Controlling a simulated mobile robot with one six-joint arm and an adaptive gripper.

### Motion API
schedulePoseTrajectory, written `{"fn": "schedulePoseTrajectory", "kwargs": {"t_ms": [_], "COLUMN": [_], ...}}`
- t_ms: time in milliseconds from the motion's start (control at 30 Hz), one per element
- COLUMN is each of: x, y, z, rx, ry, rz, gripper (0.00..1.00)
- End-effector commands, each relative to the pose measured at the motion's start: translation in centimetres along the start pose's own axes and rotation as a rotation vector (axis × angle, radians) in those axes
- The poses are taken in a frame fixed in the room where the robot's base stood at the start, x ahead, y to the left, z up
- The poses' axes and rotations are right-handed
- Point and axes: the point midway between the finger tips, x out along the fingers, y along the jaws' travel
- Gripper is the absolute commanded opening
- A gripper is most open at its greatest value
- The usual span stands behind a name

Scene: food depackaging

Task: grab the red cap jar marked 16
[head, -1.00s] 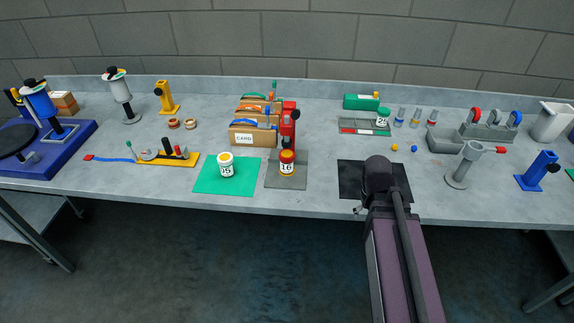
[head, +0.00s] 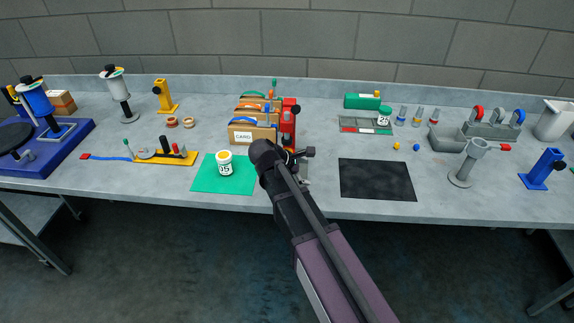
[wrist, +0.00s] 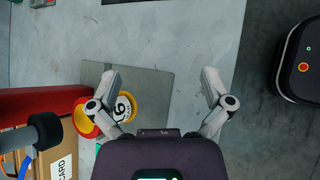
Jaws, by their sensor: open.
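The jar marked 16 (wrist: 127,101) shows in the wrist view at the left, with a white label and a red and yellow cap. It stands on a grey plate (wrist: 150,82), by the foot of a red stand. My gripper (wrist: 161,84) is open and nothing is between its fingers. Its left finger overlaps the jar in the picture; whether they touch I cannot tell. In the head view the jar is hidden behind my arm, and my gripper (head: 301,153) shows only in part.
The red stand (head: 288,122) with a black knob rises beside the jar. A cardboard box marked CARD (head: 243,137) is behind to the left. A jar marked 15 (head: 224,168) stands on a green mat (head: 205,180). The black mat (head: 378,180) to the right is bare.

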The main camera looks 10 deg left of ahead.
Motion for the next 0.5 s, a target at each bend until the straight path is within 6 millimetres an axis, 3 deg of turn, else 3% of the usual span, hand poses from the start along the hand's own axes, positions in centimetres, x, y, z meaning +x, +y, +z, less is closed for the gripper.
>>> {"fn": "schedulePoseTrajectory", "kwargs": {"t_ms": [33,200,500], "x": [-1.1,-5.1,-10.9], "y": [1.0,3.2,5.4], "z": [-1.4,-4.8,-8.9], "rx": [-0.065,-0.289,-0.562], "ry": [-0.022,-0.117,-0.264], "rz": [0.035,0.143,0.263], "gripper": [1.00,1.00,1.00]}}
